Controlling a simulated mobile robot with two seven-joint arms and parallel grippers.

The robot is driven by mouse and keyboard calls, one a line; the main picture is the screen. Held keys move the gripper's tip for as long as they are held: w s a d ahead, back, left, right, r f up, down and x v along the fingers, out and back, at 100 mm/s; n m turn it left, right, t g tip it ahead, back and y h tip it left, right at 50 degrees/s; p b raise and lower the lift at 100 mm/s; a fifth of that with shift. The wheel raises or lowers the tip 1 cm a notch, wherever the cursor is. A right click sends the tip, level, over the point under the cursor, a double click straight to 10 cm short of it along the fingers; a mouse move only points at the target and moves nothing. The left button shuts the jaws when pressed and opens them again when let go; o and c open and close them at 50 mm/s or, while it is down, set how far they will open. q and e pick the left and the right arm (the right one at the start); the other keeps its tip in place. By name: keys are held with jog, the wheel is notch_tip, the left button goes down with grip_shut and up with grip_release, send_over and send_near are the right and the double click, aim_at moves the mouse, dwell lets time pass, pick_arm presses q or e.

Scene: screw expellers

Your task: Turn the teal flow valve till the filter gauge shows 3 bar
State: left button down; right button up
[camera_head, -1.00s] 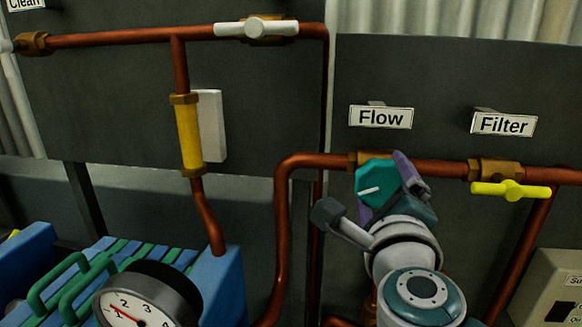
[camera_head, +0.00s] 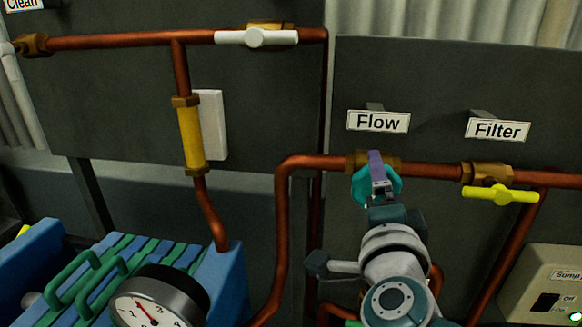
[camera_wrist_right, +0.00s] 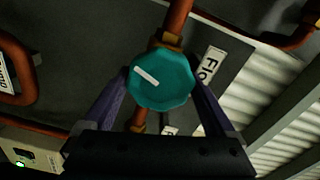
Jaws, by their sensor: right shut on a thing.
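The teal flow valve (camera_head: 393,184) is a faceted knob on the copper pipe under the "Flow" label (camera_head: 378,121). My right gripper (camera_head: 379,178) is shut on it and partly covers it in the head view. In the right wrist view the teal valve (camera_wrist_right: 162,79) sits between the two purple fingers, with its white mark slanting to the upper left. A round white gauge (camera_head: 150,311) shows at the bottom left, cut off by the picture's edge. Its red needle points to the upper left, among the low numbers; the exact reading is unclear. My left gripper is out of view.
A yellow lever valve (camera_head: 500,194) sits right of the teal valve, under the "Filter" label (camera_head: 497,130). A white lever valve (camera_head: 256,38) is on the upper pipe. A switch box (camera_head: 545,290) stands at the lower right. Copper pipes run close around my right arm.

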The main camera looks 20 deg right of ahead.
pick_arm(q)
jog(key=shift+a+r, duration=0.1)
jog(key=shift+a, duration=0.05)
pick_arm(e)
jog(key=shift+n, duration=0.3)
jog(key=o, duration=1)
jog(key=shift+o, duration=0.2)
jog(key=shift+a, duration=0.1)
